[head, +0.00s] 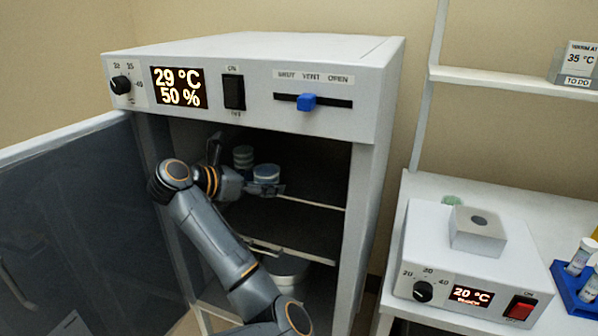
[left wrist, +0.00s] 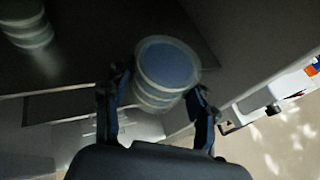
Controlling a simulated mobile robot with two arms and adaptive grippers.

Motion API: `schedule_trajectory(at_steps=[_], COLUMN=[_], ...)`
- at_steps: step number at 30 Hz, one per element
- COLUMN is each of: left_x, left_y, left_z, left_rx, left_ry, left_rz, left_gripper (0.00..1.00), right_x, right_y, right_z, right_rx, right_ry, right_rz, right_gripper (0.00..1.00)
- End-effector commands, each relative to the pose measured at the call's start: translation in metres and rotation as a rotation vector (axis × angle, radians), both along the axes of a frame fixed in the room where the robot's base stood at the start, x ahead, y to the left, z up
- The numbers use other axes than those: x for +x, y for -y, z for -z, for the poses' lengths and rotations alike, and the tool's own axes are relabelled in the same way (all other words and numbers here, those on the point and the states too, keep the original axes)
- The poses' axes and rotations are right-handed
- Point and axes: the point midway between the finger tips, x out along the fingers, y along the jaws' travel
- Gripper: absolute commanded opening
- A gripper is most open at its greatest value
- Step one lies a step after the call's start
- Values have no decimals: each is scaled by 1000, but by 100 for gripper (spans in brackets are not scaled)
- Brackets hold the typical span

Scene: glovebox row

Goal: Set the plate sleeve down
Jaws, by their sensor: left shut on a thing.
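The plate sleeve (head: 266,172), a short stack of round dishes with a blue-grey top, is inside the open incubator (head: 380,110). My left gripper (head: 262,187) reaches in from the front and is shut on it. In the left wrist view the sleeve (left wrist: 166,66) stands between the two fingers (left wrist: 160,88). It is at the upper shelf (head: 315,225); I cannot tell whether its base touches the shelf. A second, similar stack (head: 243,156) stands farther back to the left, and it shows in the left wrist view (left wrist: 28,25). My right gripper is out of view.
The incubator door (head: 60,200) stands open on the left. A pale round container (head: 287,270) sits below the shelf. Right of the held sleeve the shelf looks clear. A heater unit (head: 470,265) and a blue tube rack (head: 570,290) stand on the right bench.

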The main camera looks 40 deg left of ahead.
Motion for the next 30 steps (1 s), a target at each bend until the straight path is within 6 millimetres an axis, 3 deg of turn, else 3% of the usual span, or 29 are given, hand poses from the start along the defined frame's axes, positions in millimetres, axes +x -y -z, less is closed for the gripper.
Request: schedule_trajectory(at_steps=[12,16,23,30], left_x=[111,138,156,155], left_y=[28,34,37,38], left_z=[-3,-2,1,30], left_rx=[1,2,2,1], left_ry=[0,1,0,-2], left_rz=[8,6,3,4], left_gripper=[21,21,21,21], right_x=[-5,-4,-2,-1], right_y=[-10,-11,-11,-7], right_z=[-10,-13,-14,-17], right_rx=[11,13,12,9], right_ry=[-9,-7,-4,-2], right_rz=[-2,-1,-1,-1], right_gripper=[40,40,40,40])
